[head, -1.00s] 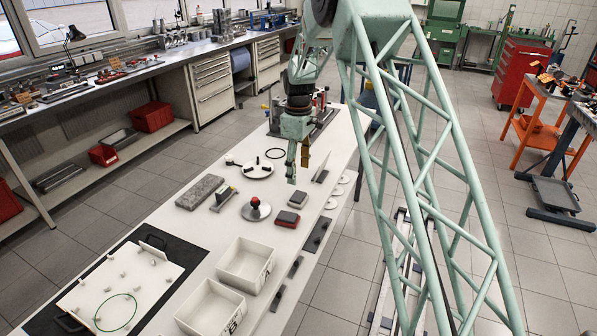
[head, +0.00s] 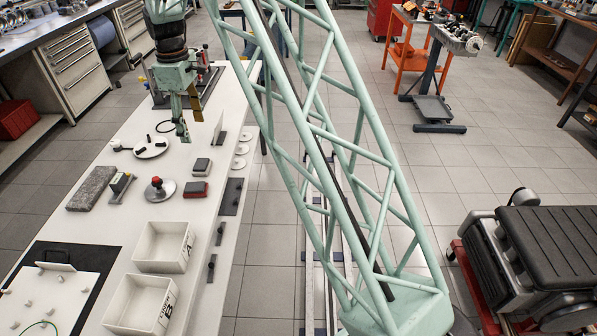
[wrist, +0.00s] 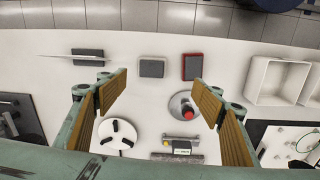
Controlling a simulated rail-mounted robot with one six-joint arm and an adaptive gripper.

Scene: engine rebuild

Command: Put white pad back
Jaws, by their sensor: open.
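A pale-sided block with a dark grey top (head: 202,165) lies on the white table beside a red-sided block (head: 195,189). In the wrist view, the pale-sided block (wrist: 152,66) and the red-sided block (wrist: 192,66) lie beyond my fingers. I cannot tell which of these is the white pad. My gripper (head: 190,133) is above the table, near the white round plate with dark pieces (head: 151,147). In the wrist view my gripper (wrist: 163,97) is open, with nothing between its fingers.
A red-knobbed round base (head: 160,190), a grey stone slab (head: 92,187) and two white bins (head: 163,247) (head: 140,304) stand nearer on the table. A thin upright plate (head: 218,128) stands right of my gripper. A metal fixture (head: 205,85) is behind it.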

